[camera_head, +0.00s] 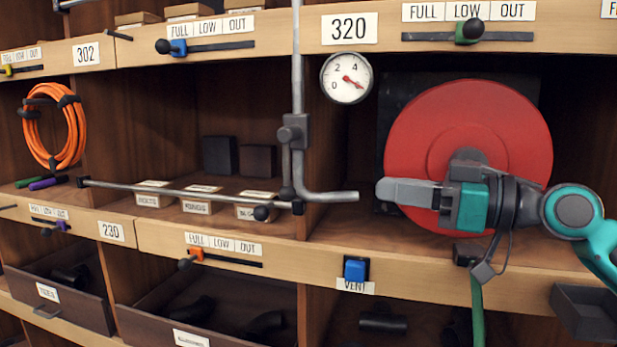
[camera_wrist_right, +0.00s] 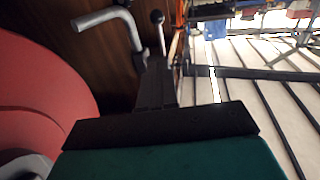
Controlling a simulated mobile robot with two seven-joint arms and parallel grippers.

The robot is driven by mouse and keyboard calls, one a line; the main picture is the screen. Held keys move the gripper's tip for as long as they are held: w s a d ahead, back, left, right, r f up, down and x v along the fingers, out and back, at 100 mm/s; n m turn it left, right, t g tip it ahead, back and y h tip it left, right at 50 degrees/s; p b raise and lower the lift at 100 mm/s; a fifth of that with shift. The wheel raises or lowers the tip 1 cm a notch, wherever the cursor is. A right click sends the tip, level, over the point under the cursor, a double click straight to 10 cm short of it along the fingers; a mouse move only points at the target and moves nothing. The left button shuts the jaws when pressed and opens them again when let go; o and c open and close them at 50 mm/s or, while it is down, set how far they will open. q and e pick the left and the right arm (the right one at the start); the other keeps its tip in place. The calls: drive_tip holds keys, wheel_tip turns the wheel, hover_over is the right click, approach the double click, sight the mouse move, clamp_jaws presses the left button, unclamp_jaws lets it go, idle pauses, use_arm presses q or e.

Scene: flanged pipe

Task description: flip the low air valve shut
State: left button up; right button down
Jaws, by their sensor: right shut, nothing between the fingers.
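A grey vertical air pipe (camera_head: 298,75) runs down the shelf post and bends right into an open-ended spout (camera_head: 335,196). A block-shaped valve body (camera_head: 292,133) sits on it at mid-height. In the right wrist view the bent spout (camera_wrist_right: 98,18) and a ball-knobbed lever (camera_wrist_right: 158,18) show beyond the fingers. My right gripper (camera_head: 380,190) is shut and empty, just right of the spout's end, pointing left. My left gripper is out of view.
A red disc (camera_head: 430,125) stands behind my right gripper. A round gauge (camera_head: 346,78) is above the spout. A long thin rod (camera_head: 180,192) crosses the left bay before small labelled boxes. A blue VENT button (camera_head: 356,269) sits on the lower shelf edge.

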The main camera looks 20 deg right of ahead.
use_arm(q)
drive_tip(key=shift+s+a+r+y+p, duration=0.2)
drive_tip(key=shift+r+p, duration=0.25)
drive_tip(key=shift+p, duration=0.45)
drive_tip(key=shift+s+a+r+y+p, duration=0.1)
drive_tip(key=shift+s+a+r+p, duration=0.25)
drive_tip(key=shift+p, duration=0.5)
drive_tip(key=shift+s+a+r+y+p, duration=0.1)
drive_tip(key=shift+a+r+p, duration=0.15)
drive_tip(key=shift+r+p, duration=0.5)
use_arm(e)
drive_tip(key=x, duration=1.3)
drive_tip(key=shift+w+a, duration=0.25)
drive_tip(key=shift+w, duration=0.05)
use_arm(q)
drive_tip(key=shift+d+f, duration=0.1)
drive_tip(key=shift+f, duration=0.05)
use_arm(e)
drive_tip(key=shift+f, duration=0.1)
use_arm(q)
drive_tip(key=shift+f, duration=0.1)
